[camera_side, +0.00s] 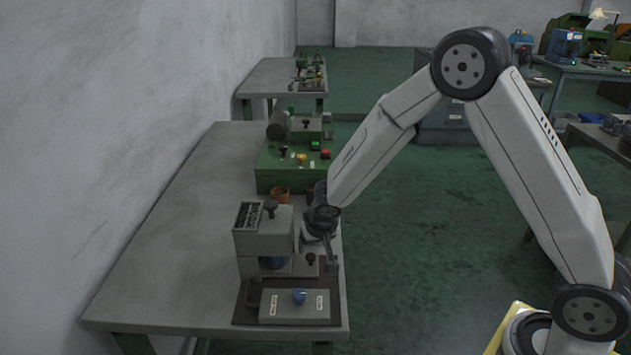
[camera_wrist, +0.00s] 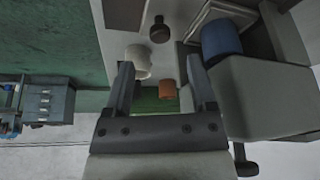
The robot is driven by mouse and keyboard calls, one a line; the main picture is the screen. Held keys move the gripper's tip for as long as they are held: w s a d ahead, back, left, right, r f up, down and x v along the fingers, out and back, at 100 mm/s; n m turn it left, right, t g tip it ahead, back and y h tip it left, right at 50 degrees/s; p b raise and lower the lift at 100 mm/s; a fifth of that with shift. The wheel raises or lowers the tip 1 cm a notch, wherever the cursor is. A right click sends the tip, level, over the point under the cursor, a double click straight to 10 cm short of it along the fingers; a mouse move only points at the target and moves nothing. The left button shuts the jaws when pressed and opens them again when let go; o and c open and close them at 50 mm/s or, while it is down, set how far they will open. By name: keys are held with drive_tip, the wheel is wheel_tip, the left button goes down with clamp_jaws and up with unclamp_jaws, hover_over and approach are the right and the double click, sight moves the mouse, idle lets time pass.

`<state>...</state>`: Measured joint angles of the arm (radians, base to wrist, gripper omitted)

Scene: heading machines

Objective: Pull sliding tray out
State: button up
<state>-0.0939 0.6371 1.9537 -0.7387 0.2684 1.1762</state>
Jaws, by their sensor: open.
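The sliding tray (camera_side: 300,269) looks like a light grey plate low on the small grey machine, with a short black knob (camera_side: 311,259) standing on it. In the wrist view the black knob (camera_wrist: 160,30) lies just beyond the fingertips, roughly in line with the gap between them, and not between them. My gripper (camera_side: 329,250) hangs at the right side of the machine, close to the tray. In the wrist view my gripper (camera_wrist: 160,68) is open and empty, fingers spread. The machine head hides part of the tray in the side view.
The machine head (camera_side: 262,238) stands left of my gripper, with a blue cylinder (camera_wrist: 221,40) beneath it. A control box (camera_side: 293,306) with a blue button sits in front. An orange-brown cup (camera_side: 280,195) and a white cup (camera_wrist: 138,60) are near. The table's left is clear.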

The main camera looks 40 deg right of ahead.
sight(311, 256)
drive_tip(key=shift+x, duration=2.7)
clamp_jaws()
